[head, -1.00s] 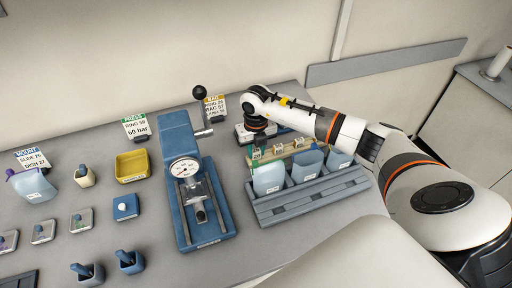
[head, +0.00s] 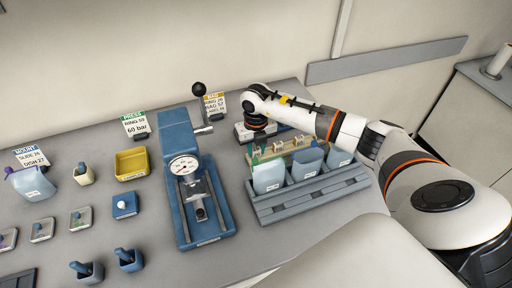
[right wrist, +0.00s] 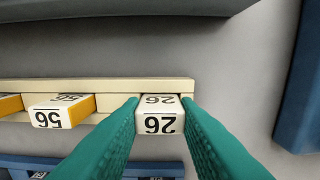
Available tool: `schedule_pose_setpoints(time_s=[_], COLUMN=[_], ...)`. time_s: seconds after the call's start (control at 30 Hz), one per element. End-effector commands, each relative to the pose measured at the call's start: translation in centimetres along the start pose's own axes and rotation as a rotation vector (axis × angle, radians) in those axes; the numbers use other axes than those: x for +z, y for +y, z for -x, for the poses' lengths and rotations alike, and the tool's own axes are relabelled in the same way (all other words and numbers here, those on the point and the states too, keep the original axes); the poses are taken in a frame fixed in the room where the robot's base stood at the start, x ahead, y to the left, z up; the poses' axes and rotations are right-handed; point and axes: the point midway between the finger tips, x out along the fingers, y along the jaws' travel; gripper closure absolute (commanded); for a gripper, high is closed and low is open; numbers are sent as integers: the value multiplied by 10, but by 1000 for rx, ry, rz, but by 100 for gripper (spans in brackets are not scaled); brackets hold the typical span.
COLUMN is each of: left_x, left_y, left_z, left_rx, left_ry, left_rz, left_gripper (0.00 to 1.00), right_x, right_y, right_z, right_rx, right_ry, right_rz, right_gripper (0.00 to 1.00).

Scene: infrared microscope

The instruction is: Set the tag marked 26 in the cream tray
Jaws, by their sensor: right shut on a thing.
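The tag marked 26 (right wrist: 160,118) is a small white block with black digits. My right gripper (right wrist: 162,101) is shut on it, with one green finger on each side. The tag is at the right end of the cream tray (right wrist: 100,85), a long narrow rail in the right wrist view. I cannot tell whether the tag rests in the tray or is just above it. A tag marked 56 (right wrist: 60,112), with an orange side, sits further left on the tray. In the head view the tray is partly hidden behind pale blue pouches. My left gripper is not in view.
A grey-blue rack (head: 312,198) with pale blue pouches (head: 268,176) stands in front of the tray. A blue press (head: 190,180) with a gauge stands to its left. A yellow bin (head: 131,164) and small containers are further left. A blue edge (right wrist: 302,90) lies right of the tray.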

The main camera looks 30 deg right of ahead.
Motion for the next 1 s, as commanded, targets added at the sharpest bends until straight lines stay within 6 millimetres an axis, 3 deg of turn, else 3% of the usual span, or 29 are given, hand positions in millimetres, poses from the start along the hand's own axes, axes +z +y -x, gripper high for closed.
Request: schedule_pose_setpoints(time_s=[0.37, 0.4, 0.5, 0.73, 0.83, 1.0], left_x=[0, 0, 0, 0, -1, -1], left_y=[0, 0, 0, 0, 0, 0], left_z=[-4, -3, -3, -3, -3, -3], left_rx=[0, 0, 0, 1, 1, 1], left_ry=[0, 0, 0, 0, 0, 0], left_rz=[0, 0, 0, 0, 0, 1], left_gripper=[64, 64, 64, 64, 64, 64], right_x=[0, 0, 0, 0, 0, 0], right_y=[0, 0, 0, 0, 0, 0], right_z=[-4, -4, -4, -4, -4, -4], right_rx=[0, 0, 0, 0, 0, 0], right_ry=[0, 0, 0, -1, -1, -1], right_rz=[0, 0, 0, 0, 0, 0], right_gripper=[93, 66, 49, 45, 29, 28])
